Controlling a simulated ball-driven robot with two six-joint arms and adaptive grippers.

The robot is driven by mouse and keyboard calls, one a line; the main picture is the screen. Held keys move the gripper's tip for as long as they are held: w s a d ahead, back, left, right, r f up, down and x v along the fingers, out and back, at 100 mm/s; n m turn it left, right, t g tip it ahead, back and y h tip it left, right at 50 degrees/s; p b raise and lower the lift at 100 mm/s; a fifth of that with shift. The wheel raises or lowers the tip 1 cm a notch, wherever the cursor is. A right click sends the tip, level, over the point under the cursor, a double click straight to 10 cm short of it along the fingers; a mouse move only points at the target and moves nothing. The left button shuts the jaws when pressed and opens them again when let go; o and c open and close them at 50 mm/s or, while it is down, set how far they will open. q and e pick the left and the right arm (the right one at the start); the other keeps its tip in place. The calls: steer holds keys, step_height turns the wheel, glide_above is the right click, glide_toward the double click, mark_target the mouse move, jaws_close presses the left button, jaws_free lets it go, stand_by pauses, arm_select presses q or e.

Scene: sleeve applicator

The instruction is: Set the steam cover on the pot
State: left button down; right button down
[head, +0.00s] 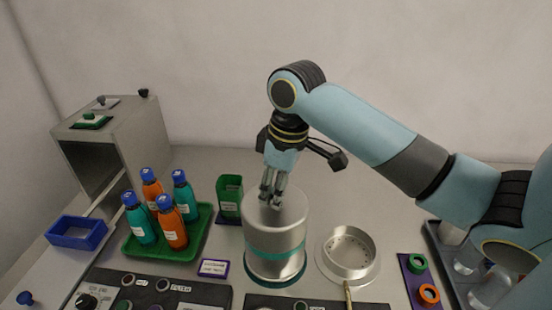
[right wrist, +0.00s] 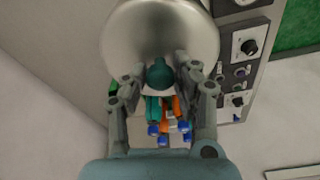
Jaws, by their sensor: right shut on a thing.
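The steam cover looks to be the tall brushed-steel cylinder (head: 262,270) with a teal band, upright in the middle of the head view. A dark teal ring shows around its foot; I cannot tell whether it rests there or is slightly raised. My right gripper (head: 270,196) points down at its top. In the right wrist view, the gripper (right wrist: 165,95) has its fingers on both sides of a teal knob (right wrist: 160,74) on the steel top (right wrist: 135,35), shut on it. The pot appears to be the shallow round steel vessel (head: 350,250) to the right. My left gripper is out of view.
A green tray (head: 190,245) with several teal and orange bottles stands at left, beside a green bin (head: 229,197). A grey box (head: 105,145) and a blue tray (head: 75,232) are farther left. Dark control panels (head: 200,293) line the front. A purple plate (head: 418,280) with rings lies right.

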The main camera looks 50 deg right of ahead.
steer(key=shift+f, duration=0.35)
steer(key=shift+c, duration=2.3)
jaws_free()
step_height(320, 180, up, 4)
steer(key=p, duration=0.5)
steer(key=shift+r+p, duration=0.25)
steer(key=shift+p, duration=0.05)
steer(key=shift+r, duration=0.7)
